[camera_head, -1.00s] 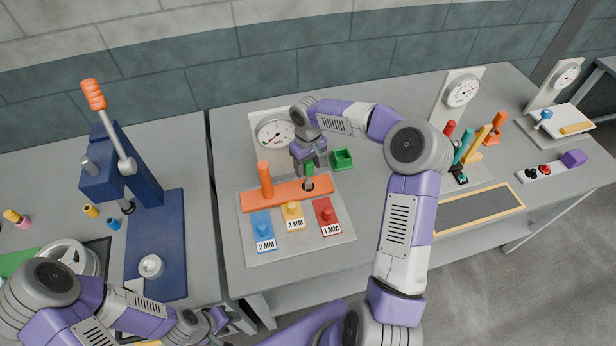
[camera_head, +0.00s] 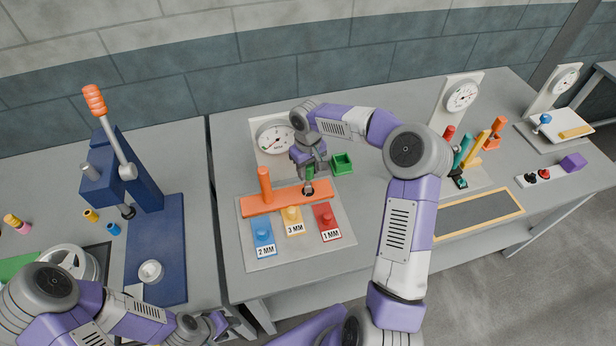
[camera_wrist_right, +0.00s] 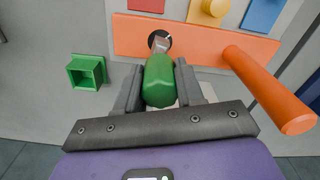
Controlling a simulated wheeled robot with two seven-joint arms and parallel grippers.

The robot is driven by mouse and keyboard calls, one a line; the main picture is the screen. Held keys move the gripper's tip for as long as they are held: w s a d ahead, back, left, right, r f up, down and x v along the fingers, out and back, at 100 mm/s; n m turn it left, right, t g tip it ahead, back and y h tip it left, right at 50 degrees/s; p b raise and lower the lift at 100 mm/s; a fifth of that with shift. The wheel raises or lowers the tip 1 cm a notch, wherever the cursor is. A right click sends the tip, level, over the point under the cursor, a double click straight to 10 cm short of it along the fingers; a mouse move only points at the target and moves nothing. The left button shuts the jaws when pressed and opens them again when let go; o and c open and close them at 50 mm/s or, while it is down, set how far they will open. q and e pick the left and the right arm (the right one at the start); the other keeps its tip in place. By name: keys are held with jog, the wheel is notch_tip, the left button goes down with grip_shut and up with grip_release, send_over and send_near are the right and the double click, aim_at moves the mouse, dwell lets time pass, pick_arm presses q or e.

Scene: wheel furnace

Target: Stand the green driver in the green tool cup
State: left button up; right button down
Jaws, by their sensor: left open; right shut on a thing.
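The green driver (camera_wrist_right: 158,82) is held by its handle between the fingers of my right gripper (camera_wrist_right: 160,88) in the right wrist view. Its grey shaft points at the round hole in the orange bar (camera_wrist_right: 203,42); I cannot tell whether the tip is still inside. In the head view my right gripper (camera_head: 310,168) is above the right end of that bar, with a bit of green below it. The green tool cup (camera_head: 342,163) is an empty square holder just right of the gripper; it also shows in the right wrist view (camera_wrist_right: 87,72). My left gripper (camera_head: 218,326) is open, low at the left.
An upright orange post (camera_head: 265,185) stands at the bar's left. Blue (camera_head: 263,236), yellow (camera_head: 292,222) and red (camera_head: 328,221) labelled blocks lie in front of it. A dial gauge (camera_head: 275,136) stands behind. A blue lever press (camera_head: 125,170) is on the left table.

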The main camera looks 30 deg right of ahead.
jog(key=shift+r+p, duration=1.5)
jog(key=shift+r, duration=0.75)
jog(key=w+d+f+p, duration=0.1)
jog(key=w+d+p, duration=0.2)
jog(key=d, duration=0.5)
jog(key=w+d+f+p, duration=0.1)
jog(key=w+d+p, duration=0.1)
jog(key=d, duration=0.6)
jog(key=shift+w+d+f+p, duration=0.2)
jog(key=shift+w+d+p, duration=0.2)
jog(key=shift+p, duration=0.5)
jog(key=shift+f+b, duration=0.1)
jog(key=shift+b, duration=0.2)
jog(key=shift+f+b, duration=1)
jog(key=shift+f, duration=0.45)
